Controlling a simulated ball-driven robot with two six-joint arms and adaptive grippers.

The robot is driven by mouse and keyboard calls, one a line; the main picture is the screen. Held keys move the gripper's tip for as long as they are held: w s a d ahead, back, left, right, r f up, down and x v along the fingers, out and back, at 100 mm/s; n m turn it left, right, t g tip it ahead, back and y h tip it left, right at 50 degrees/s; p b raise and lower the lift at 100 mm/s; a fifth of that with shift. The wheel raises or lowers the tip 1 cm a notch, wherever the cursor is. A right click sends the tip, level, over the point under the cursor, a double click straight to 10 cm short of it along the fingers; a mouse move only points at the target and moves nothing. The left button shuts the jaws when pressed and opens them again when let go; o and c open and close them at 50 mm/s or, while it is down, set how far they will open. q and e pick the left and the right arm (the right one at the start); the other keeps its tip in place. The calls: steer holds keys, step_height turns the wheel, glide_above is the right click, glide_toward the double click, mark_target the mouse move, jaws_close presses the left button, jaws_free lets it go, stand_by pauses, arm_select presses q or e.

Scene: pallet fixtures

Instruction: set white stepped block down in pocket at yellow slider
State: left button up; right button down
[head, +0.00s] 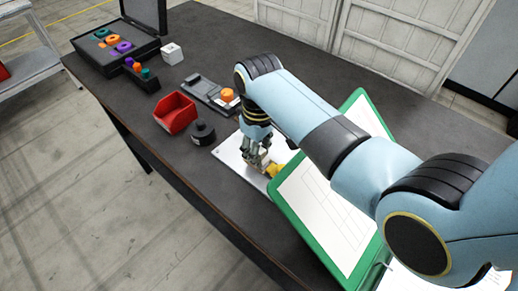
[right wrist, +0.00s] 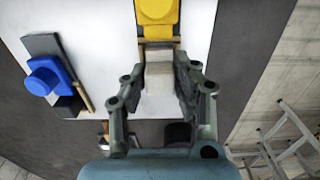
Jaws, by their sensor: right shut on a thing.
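The white stepped block (right wrist: 159,80) is between the fingers of my right gripper (head: 260,160), which is shut on it. In the right wrist view the gripper (right wrist: 160,71) holds the block right beside the yellow slider (right wrist: 157,12), at a tan strip at the slider's end. The yellow slider (head: 273,171) also shows in the head view, partly hidden by the gripper. Both are over the white plate (head: 231,154). The pocket is hidden under the block and fingers; I cannot tell whether the block touches its floor. My left gripper is not in view.
A blue slider (right wrist: 46,77) on a dark base is on the plate. A green-framed board (head: 320,210) stands close right of the gripper. A red bin (head: 174,111), a black cylinder (head: 202,133) and a grey fixture (head: 205,93) with an orange piece are to the left.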

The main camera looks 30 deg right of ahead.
steer(key=shift+f, duration=0.45)
steer(key=c, duration=1)
jaws_free()
steer(key=shift+o, duration=0.5)
steer(key=o, duration=0.4)
steer(key=shift+c, duration=0.2)
step_height(320, 180, up, 2)
steer(key=shift+r, duration=3.5)
